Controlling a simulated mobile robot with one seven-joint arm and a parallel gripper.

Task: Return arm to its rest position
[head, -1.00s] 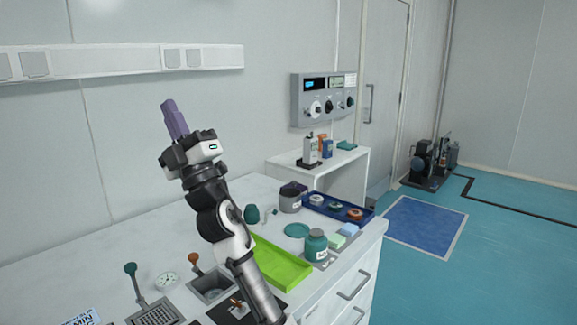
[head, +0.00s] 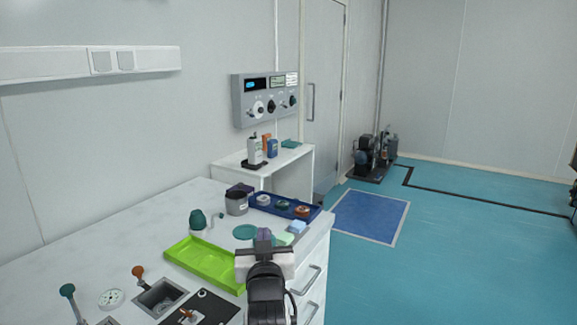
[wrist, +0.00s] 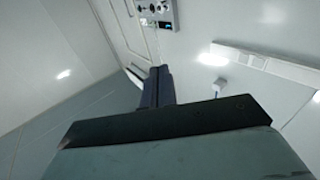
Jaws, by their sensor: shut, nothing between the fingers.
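My gripper (head: 264,237) is at the lower middle of the head view, at the end of my folded arm, over the front edge of the white bench. In the wrist view its dark fingers (wrist: 158,86) lie together with nothing between them. The wrist view looks up past the fingers to the wall, the grey control panel (wrist: 157,12) and the wall rail (wrist: 265,62). In the head view my gripper and arm hide part of the bench's right front, including the spot where a teal jar stood earlier.
A lime green tray (head: 205,262) lies left of my gripper. A blue tray (head: 262,206) with several small round items, a grey pot (head: 236,204) and a green round-topped item (head: 198,219) stand behind. The floor (head: 450,240) at right is mostly open, with a blue mat (head: 368,218).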

